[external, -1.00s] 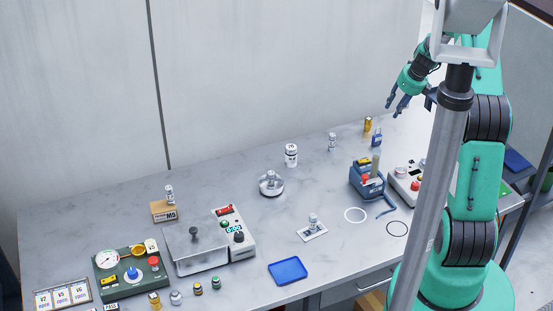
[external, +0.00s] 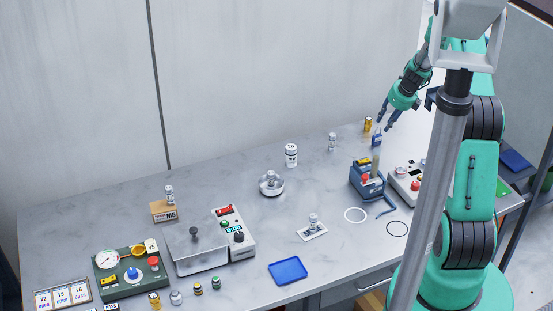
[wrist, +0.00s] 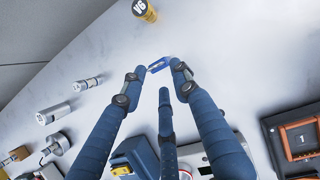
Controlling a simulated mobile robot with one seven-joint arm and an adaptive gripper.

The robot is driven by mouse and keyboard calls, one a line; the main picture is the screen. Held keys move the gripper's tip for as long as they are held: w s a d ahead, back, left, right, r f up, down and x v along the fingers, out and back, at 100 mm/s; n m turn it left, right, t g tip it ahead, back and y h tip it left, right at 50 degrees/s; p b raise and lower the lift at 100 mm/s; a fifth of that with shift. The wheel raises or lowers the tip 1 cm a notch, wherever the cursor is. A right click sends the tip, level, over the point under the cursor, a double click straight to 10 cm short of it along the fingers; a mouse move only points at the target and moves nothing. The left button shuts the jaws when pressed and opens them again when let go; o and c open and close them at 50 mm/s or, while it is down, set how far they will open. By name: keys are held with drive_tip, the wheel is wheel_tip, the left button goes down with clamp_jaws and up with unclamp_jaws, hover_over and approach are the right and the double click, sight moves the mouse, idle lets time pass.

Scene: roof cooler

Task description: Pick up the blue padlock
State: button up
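In the wrist view the padlock (wrist: 160,64) shows just past the fingertips, between the two outer ones. My gripper (wrist: 158,83) is open there, its fingers spread and empty. A gap to the padlock seems to remain, but its depth is hard to judge. The fingers partly cover the padlock's near side.
The gold V6 cylinder (wrist: 145,10) and a small silver vial (external: 332,142) stand near the padlock. A blue device (external: 362,184) and a grey control box (external: 408,183) stand nearer the front.

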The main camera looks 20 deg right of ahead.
sight(381, 135)
idle(0.3)
drive_tip(key=shift+b+x, duration=0.4)
drive_tip(key=shift+x, duration=2.2)
clamp_jaws()
